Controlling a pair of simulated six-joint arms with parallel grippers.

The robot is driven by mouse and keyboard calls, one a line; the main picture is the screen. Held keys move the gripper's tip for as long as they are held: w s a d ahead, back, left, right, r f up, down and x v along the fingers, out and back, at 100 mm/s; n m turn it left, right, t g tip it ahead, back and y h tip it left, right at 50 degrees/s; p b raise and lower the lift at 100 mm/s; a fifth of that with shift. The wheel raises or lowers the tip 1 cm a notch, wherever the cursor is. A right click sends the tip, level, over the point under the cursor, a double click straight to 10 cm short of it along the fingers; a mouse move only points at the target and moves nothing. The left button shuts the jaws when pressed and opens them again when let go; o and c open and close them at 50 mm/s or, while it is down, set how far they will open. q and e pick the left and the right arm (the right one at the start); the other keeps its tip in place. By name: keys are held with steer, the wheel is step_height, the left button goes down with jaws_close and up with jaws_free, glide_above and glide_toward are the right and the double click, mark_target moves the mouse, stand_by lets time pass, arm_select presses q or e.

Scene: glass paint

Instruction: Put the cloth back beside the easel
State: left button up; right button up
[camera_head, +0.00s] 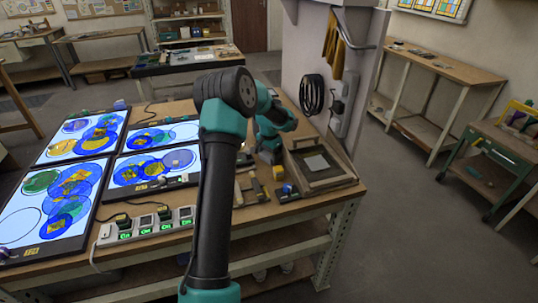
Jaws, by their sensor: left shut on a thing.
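My left arm rises from the bottom centre and bends over the workbench. My left gripper (270,155), small and partly hidden behind the arm, is low over the bench, left of a wooden frame (340,182). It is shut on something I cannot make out. A pale grey square (317,163) lies inside the frame; I cannot tell whether it is the cloth. A mustard-coloured cloth-like piece (334,45) hangs on the upright panel. I cannot tell which thing is the easel. My right gripper is not in view.
Lit panels with coloured glass discs (64,192) cover the bench's left side. A power strip (147,226) with green lights lies along the front edge. A black cable coil (312,94) hangs on the upright panel. Small wooden pieces (247,188) lie left of the frame.

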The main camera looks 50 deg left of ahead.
arm_select(q)
steer(key=shift+f, duration=0.25)
stand_by(0.4)
steer(key=o, duration=0.8)
steer(key=shift+o, duration=0.2)
steer(key=shift+r, duration=0.1)
step_height(320, 180, up, 17)
steer(key=shift+r, duration=0.1)
stand_by(0.3)
